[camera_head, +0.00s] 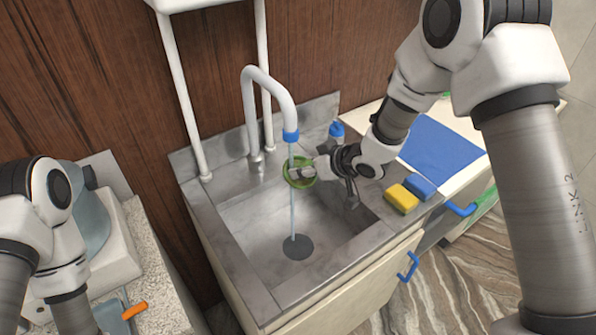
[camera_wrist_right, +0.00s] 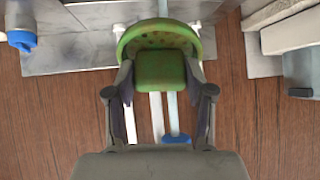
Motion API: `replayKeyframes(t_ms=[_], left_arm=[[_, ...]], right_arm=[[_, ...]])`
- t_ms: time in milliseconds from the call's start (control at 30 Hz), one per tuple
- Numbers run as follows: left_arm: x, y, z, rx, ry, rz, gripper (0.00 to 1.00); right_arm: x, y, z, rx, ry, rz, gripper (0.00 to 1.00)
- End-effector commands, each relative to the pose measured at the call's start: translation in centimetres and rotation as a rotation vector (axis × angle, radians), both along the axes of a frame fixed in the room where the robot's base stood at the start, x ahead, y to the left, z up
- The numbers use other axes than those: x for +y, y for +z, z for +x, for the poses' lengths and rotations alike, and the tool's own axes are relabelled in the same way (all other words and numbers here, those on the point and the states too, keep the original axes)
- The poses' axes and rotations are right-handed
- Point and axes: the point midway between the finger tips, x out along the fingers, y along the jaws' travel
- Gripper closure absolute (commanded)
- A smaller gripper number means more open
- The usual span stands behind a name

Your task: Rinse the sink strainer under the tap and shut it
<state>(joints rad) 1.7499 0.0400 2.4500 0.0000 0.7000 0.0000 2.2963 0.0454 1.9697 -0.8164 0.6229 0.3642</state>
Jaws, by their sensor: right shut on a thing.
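The green strainer (camera_head: 300,172) is held by my right gripper (camera_head: 318,170) under the tap, above the sink basin. In the right wrist view the strainer (camera_wrist_right: 160,50) shows its round bowl with dark spots, and the gripper (camera_wrist_right: 160,80) is shut on its green block-like handle. The white curved tap (camera_head: 268,85) has a blue spout end. A thin water stream (camera_head: 293,205) runs from the spout past the strainer to the dark drain (camera_head: 297,247). A blue-topped lever or bottle (camera_head: 336,130) stands at the sink's back right. My left gripper is not in view.
The grey metal sink (camera_head: 228,250) has a yellow sponge (camera_head: 401,198) and a blue sponge (camera_head: 420,186) on its right rim. A blue mat (camera_head: 440,150) lies on the white counter to the right. An orange item (camera_head: 134,310) is on the left speckled counter (camera_head: 160,295).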

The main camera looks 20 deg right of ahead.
Motion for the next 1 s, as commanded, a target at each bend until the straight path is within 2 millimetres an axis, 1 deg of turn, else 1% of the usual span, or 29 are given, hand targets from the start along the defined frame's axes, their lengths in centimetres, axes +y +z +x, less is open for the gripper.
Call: replayKeyframes(t_ms=[233, 567, 767, 1000], left_arm=[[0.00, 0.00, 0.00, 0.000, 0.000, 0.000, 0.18], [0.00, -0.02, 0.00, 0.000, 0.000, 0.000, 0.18], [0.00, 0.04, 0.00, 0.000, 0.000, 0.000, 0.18], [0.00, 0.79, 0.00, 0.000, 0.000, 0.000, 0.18]], right_arm=[[0.04, -0.03, -0.02, 0.000, 0.000, 0.000, 0.81], [0.94, -0.04, -0.70, 0.000, 0.000, 0.000, 0.81], [0.90, 0.00, -0.67, 0.000, -0.001, 0.001, 0.81], [0.16, 0.12, -0.13, 0.000, -0.002, 0.002, 0.81]])
